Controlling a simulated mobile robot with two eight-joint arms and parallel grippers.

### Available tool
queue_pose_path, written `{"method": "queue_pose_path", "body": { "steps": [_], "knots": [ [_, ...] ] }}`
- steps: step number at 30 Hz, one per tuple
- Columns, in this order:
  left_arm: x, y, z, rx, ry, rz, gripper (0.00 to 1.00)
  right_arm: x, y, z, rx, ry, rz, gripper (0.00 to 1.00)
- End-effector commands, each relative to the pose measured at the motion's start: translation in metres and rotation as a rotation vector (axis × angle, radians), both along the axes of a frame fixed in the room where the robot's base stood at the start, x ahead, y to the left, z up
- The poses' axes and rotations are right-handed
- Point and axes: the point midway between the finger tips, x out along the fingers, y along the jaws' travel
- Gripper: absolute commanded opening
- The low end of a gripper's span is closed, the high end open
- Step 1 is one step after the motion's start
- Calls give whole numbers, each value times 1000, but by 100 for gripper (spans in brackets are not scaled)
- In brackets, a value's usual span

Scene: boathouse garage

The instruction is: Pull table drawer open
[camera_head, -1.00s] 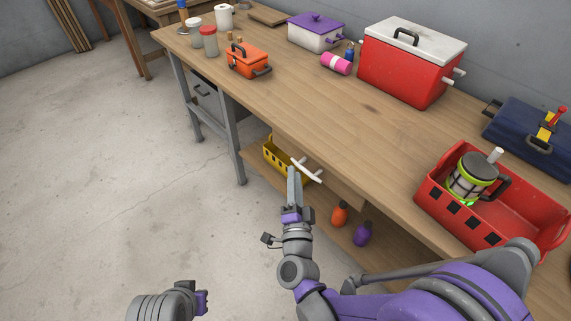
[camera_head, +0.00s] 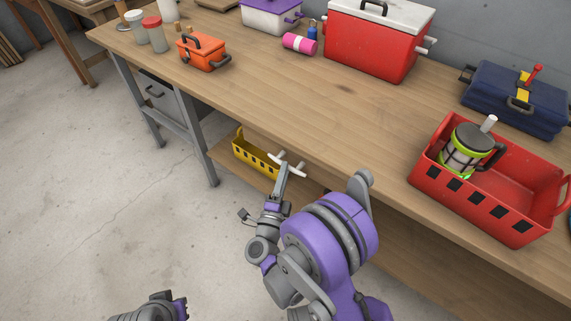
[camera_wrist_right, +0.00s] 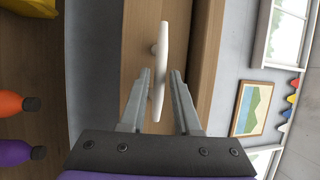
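The table drawer shows as a wooden front (camera_wrist_right: 138,45) under the tabletop edge in the right wrist view, and looks shut. Its white bar handle (camera_head: 290,165) sticks out from the table's front in the head view. The bar (camera_wrist_right: 162,65) stands upright in the right wrist view. My right gripper (camera_head: 287,172) is at the handle, its fingers (camera_wrist_right: 161,72) open on either side of the bar, with gaps visible. In the head view my left gripper (camera_head: 181,307) is at the bottom edge, its fingers mostly hidden.
The long wooden workbench (camera_head: 280,95) holds an orange toolbox (camera_head: 203,52), a red cooler (camera_head: 375,45), a red crate (camera_head: 480,205) with a lantern-like item, and a blue case (camera_head: 515,98). A yellow basket (camera_head: 254,155) sits on the lower shelf. The floor at left is clear.

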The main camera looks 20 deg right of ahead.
Motion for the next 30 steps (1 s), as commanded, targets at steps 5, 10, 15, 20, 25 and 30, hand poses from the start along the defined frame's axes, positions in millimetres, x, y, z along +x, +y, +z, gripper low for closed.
{"method": "queue_pose_path", "body": {
  "steps": [5, 10, 15, 20, 25, 30],
  "knots": [
    [0, 0, 0, 0, 0, 0, 0, 18, -10, 3, 0, 0, -1, 31],
    [0, 0, 0, 0, 0, 0, 0, 23, -12, 5, 0, 0, 1, 31],
    [0, 0, 0, 0, 0, 0, 0, 23, -12, 5, 0, 0, 2, 31],
    [0, 0, 0, 0, 0, 0, 0, 23, -12, 5, 0, 0, 1, 7],
    [0, 0, 0, 0, 0, 0, 0, 23, -12, 5, 0, 0, 1, 0],
    [0, 0, 0, 0, 0, 0, 0, 23, -12, 5, 0, 0, 1, 0]
  ]
}}
